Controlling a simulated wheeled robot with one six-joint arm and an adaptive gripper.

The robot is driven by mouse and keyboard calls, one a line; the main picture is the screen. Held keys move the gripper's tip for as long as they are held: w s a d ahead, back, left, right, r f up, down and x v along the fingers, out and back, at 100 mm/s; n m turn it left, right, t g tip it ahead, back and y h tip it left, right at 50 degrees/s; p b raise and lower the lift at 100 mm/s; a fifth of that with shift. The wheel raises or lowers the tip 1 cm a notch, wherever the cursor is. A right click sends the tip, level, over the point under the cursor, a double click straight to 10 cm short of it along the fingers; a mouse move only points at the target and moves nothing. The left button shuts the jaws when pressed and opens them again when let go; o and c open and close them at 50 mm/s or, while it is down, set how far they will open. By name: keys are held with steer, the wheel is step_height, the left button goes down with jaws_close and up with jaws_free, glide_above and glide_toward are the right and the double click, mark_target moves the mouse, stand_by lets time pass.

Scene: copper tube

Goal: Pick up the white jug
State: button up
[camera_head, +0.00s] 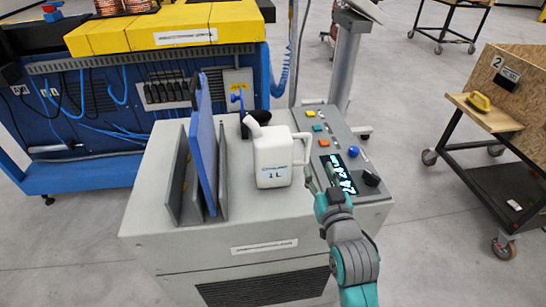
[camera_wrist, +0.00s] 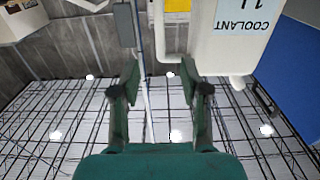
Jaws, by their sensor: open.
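The white jug (camera_head: 273,151) stands upright on top of the grey machine cabinet, with its spout at the upper left and its handle (camera_head: 303,149) on the right. A label on its front reads "1 L". My gripper (camera_head: 311,178) is just right of and in front of the jug, close to the handle; its fingers are small in this view. In the wrist view the picture is upside down. The jug (camera_wrist: 232,52) fills the upper right with its "COOLANT" label, and the open, empty gripper (camera_wrist: 160,78) has the pale handle (camera_wrist: 172,55) beyond its fingertips, slightly right of centre.
A blue panel (camera_head: 203,150) stands between grey plates left of the jug. A control panel (camera_head: 336,150) with buttons and a lit display lies right of it, beneath my arm. A dark object with a blue nozzle (camera_head: 237,97) is behind. A wooden cart (camera_head: 498,115) stands at right.

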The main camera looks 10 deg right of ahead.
mark_target(309, 145)
steer(key=w, duration=1)
steer(key=shift+w+r, duration=0.25)
steer(key=shift+w, duration=0.15)
jaws_close()
steer(key=shift+r, duration=0.15)
